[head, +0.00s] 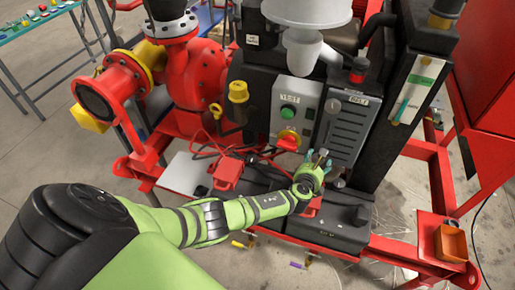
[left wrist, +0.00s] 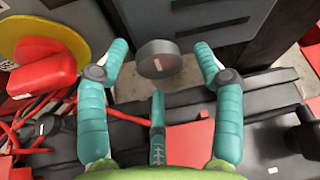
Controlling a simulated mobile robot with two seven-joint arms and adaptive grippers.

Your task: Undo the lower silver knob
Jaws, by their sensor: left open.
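The lower silver knob (head: 323,153) is a small round grey cap near the bottom of the dark belt cover (head: 352,125). In the left wrist view the knob (left wrist: 160,58) is a short grey disc near the top middle. My left gripper (head: 318,160) is at the lower end of the cover. In the left wrist view its teal fingers (left wrist: 160,65) are open, one on each side of the knob and one below, with gaps visible around it. An upper silver knob (head: 333,106) sits higher on the cover. My right gripper is not in view.
Left of the cover is a grey control box with a green button (head: 288,113) and a red-and-yellow switch (head: 289,138). Red cables and a red box (head: 228,172) lie left of my gripper. A red frame (head: 395,250) runs below. An orange bin (head: 450,243) stands at right.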

